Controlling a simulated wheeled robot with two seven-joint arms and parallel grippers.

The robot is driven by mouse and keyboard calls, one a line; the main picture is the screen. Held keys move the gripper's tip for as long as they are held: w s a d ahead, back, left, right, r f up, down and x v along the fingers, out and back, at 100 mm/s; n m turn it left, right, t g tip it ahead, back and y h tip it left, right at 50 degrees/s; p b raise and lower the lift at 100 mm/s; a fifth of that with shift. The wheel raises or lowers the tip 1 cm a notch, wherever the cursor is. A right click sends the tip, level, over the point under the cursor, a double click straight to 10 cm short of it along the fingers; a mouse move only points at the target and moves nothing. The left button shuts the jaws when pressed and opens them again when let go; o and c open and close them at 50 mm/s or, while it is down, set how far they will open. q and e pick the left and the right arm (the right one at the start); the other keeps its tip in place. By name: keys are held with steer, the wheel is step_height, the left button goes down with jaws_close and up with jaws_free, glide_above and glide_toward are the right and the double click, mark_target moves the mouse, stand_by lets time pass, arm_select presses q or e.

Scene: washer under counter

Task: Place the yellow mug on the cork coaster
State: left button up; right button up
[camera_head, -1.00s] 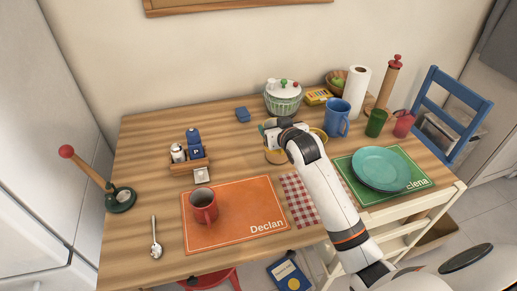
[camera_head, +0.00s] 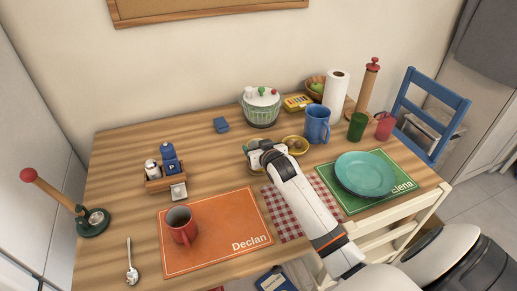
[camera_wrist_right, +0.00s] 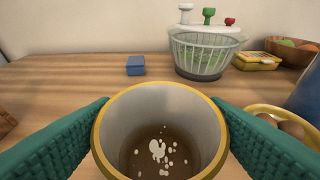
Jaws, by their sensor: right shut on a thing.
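The yellow mug (camera_wrist_right: 160,106) is in my right gripper, seen from above in the right wrist view. It has a yellow rim, a pale inside and brown liquid with white flecks. Teal fingers (camera_wrist_right: 160,135) press on it from both sides, and it looks upright. In the head view my right gripper (camera_head: 258,152) is over the middle of the table, and the mug is mostly hidden there. A tan edge that looks like the cork coaster (camera_head: 256,171) shows just below the gripper. I cannot tell whether the mug touches it. My left gripper is not in view.
A yellow bowl (camera_head: 301,147) with brown round things is just right of the gripper. A red mug (camera_head: 182,228) is on the orange placemat (camera_head: 215,250).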

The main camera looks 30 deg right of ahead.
steer(key=shift+f, duration=0.1)
steer(key=shift+f, duration=0.15)
steer(key=o, duration=1.2)
steer(key=shift+o, duration=0.2)
steer(key=v, duration=1.2)
steer(key=shift+p, duration=0.3)
